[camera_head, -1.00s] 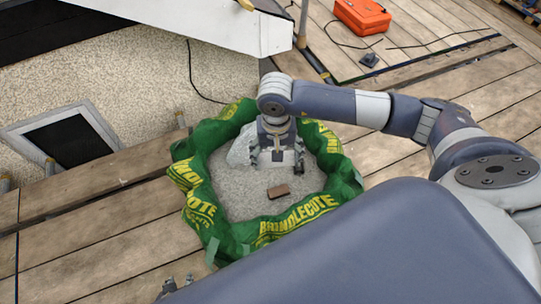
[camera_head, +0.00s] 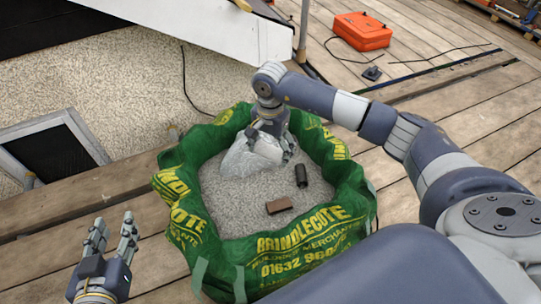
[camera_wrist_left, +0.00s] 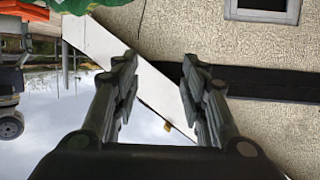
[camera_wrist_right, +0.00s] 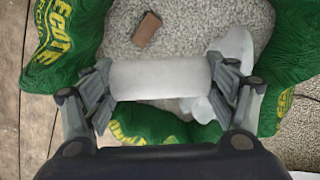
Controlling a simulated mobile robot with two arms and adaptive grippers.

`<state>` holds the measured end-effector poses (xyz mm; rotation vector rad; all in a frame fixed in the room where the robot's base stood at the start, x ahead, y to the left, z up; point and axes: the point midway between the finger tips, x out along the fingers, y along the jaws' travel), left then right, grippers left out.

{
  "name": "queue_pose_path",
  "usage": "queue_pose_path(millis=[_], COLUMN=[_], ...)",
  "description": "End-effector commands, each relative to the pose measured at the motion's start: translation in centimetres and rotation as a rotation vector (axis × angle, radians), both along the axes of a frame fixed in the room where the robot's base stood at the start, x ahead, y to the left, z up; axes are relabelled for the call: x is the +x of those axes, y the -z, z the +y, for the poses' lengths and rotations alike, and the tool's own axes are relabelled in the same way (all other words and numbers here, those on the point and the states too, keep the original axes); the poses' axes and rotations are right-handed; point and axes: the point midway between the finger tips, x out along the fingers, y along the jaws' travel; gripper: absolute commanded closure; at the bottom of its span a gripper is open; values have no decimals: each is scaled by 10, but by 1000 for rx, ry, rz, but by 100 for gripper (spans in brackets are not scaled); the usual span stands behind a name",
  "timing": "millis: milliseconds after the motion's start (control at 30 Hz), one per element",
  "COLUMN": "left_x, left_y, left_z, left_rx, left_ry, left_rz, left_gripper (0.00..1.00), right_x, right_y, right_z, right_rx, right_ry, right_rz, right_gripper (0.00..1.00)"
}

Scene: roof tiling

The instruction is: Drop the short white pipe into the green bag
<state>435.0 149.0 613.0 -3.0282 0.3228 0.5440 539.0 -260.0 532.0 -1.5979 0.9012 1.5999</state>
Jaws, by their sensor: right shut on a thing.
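The short white pipe (camera_wrist_right: 160,78) lies crosswise between the fingers of my right gripper (camera_wrist_right: 165,85) in the right wrist view; the gripper is shut on it. In the head view my right gripper (camera_head: 272,128) is over the far part of the open green bag (camera_head: 300,250), and I cannot clearly make out the pipe there. The bag holds grey gravel. My left gripper (camera_head: 113,235) is open and empty, left of the bag; its spread fingers also show in the left wrist view (camera_wrist_left: 158,85).
Inside the bag are a brown block (camera_head: 279,205), a dark cylinder (camera_head: 301,175) and a crumpled pale sheet-like piece (camera_head: 245,160). An orange case (camera_head: 362,31) stands on the planks behind. A dark framed window (camera_head: 55,150) is at left.

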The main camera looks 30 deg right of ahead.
Motion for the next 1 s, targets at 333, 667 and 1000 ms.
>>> queue_pose_path(millis=[333,667,1000], left_x=[9,17,12], left_y=[-27,-75,-125], left_z=[-6,-15,-20], left_rx=[-31,-93,-160], left_ry=[8,24,37], left_rz=[-132,-372,-625], left_gripper=[60,60,60], right_x=[2,2,2], right_y=[11,27,43], right_z=[-1,-1,-1], right_rx=[1,1,1], right_ry=[12,11,10], right_rz=[0,0,0], right_gripper=[40,40,40])
